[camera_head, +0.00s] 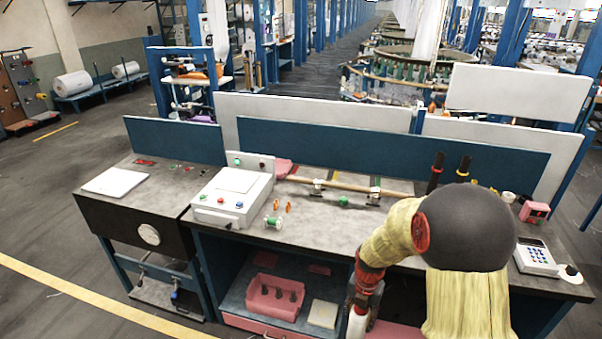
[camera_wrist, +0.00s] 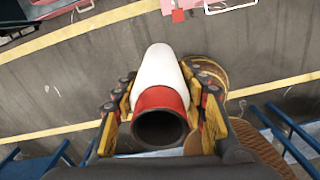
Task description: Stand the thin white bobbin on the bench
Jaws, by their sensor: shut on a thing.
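The thin white bobbin (camera_wrist: 160,68) is a white tapered tube with a red band and a dark open end facing the wrist camera. My gripper (camera_wrist: 163,108) is shut on it, with black and yellow fingers on both sides. In the head view my gripper (camera_head: 364,298) hangs low at the front edge of the bench (camera_head: 325,235). A short white part of the bobbin (camera_head: 357,325) shows below it; the rest is hidden by the fingers.
A white control box (camera_head: 233,196) stands on the bench at left, with a green-ended spool (camera_head: 273,222) and small orange pieces (camera_head: 288,207) beside it. A wooden rod (camera_head: 350,186) lies behind. A calculator-like device (camera_head: 535,257) sits at right. The bench's front middle is clear.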

